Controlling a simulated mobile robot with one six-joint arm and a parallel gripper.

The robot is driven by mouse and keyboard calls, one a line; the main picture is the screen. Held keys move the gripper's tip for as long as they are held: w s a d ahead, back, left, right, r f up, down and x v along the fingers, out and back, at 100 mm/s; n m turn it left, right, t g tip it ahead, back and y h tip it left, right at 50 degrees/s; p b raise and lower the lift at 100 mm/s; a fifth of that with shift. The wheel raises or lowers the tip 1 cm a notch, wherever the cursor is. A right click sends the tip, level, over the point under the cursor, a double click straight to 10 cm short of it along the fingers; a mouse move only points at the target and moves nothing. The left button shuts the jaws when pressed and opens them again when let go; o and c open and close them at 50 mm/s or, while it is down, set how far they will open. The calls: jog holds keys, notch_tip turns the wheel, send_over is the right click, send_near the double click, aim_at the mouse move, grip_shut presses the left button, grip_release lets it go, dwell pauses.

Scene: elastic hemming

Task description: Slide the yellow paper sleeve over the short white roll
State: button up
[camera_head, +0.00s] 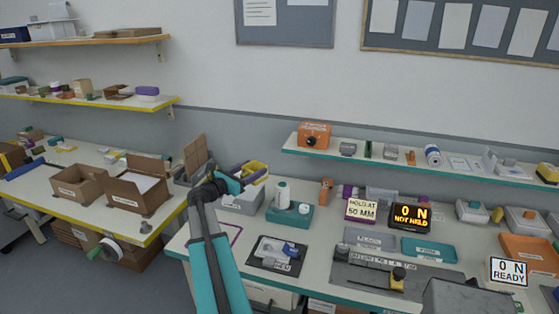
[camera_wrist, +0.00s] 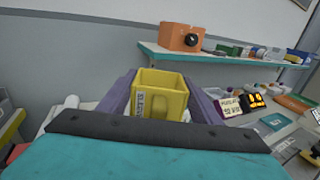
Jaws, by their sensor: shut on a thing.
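The yellow piece (camera_head: 255,168) also shows small in the head view. A teal block (camera_head: 289,217) right of my gripper carries a taller white roll (camera_head: 283,194) and a short white roll (camera_head: 304,208). The held piece is apart from both rolls.
A grey labelled bin (camera_head: 243,203) lies just below my gripper. A sign (camera_head: 361,209) reads "HOLD AT 50 MM"; a black display (camera_head: 409,217) reads "0 N NOT HELD". A shelf (camera_head: 420,166) runs behind.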

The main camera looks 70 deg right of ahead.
jog(key=s+d+r+m+g+y, duration=0.1)
jog(key=s+d+r+g, duration=0.1)
jog(key=s+d, duration=0.4)
jog(key=s, duration=0.3)
jog(key=shift+r+p, duration=0.15)
jog(key=shift+p, duration=0.25)
jog(key=shift+f, duration=0.2)
jog(key=b, duration=0.3)
send_over(277, 187)
jog(key=d, duration=0.1)
jog(key=shift+s+d+f, duration=0.1)
jog(key=shift+s+f, duration=0.05)
jog(key=shift+f, duration=1.2)
jog(key=shift+s+d+f, duration=0.1)
jog(key=shift+f, duration=1.25)
jog(key=shift+f, duration=2.25)
dwell(0.6)
jog(key=shift+f, duration=0.5)
